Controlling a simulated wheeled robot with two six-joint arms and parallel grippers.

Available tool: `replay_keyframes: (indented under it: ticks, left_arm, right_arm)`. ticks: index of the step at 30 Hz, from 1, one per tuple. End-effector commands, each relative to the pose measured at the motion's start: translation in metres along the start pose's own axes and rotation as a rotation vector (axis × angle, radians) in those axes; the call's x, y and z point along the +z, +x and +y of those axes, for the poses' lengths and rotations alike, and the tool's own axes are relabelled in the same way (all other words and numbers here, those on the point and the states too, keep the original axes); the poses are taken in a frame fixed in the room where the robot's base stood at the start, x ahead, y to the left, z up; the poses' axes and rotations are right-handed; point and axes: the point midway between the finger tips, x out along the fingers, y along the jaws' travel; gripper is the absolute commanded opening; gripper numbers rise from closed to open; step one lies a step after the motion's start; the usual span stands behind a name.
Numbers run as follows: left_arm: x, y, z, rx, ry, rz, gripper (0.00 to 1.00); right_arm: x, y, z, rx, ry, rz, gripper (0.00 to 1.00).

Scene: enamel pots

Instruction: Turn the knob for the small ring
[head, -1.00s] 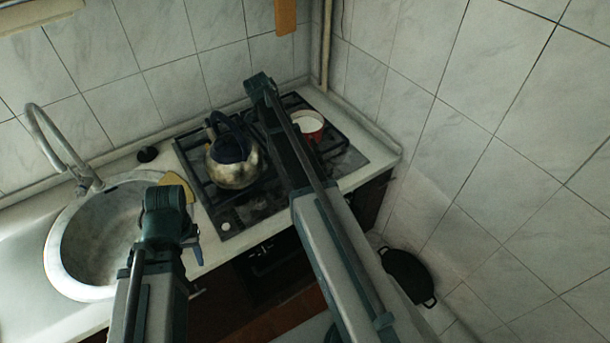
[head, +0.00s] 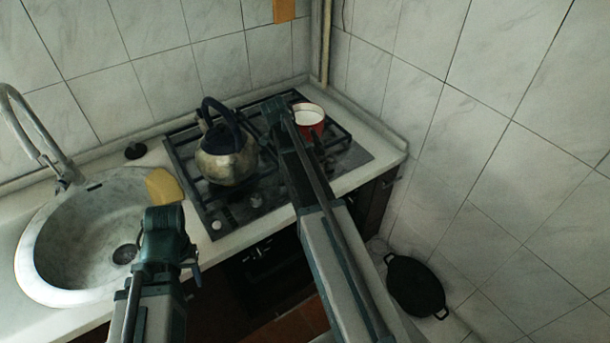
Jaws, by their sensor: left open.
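The gas hob (head: 355,156) is set in the counter, with dark grates over its burners. A pale knob (head: 216,225) sits at its front left corner, and dark knobs (head: 257,199) run to the right of it. I cannot tell which knob serves the small ring. My left gripper (head: 195,264) is open, mostly hidden behind its own arm, low in front of the counter's edge and apart from the knobs. My right arm crosses the hob's right part and hides some of its front edge; I cannot make out its gripper.
A metal kettle (head: 226,165) stands on the hob's left side, a red pot (head: 310,118) at the back right. A round sink (head: 85,240) with a yellow sponge (head: 163,187) on its rim is on the left. A black pan (head: 415,286) is low on the right.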

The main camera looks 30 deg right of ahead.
Motion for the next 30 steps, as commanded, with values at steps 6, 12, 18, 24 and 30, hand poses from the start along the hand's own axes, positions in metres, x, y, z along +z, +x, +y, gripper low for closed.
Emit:
replay_keyframes:
  ticks: [6, 12, 18, 24, 30]
  left_arm:
    - [0.0, 0.0004, 0.0, 0.0, 0.0, 0.0, 0.5]
    - [0.0, 0.0004, 0.0, 0.0, 0.0, 0.0, 0.5]
    - [0.0, 0.0005, 0.0, 0.0, 0.0, 0.0, 0.5]
    - [0.0, 0.0005, 0.0, 0.0, 0.0, 0.0, 0.5]
    - [0.0, 0.0005, 0.0, 0.0, 0.0, 0.0, 0.5]
  right_arm:
    - [-0.0005, 0.0007, -0.0001, 0.0, 0.0, 0.0, 0.73]
    - [-0.0004, 0.0006, -0.0001, 0.0, 0.0, 0.0, 0.46]
    - [-0.0003, 0.0006, -0.0001, 0.0, 0.0, 0.0, 0.1]
    - [-0.0002, 0.0006, -0.0001, 0.0, -0.001, 0.0, 0.0]
    - [-0.0006, 0.0007, 0.001, -0.014, -0.035, 0.001, 0.0]
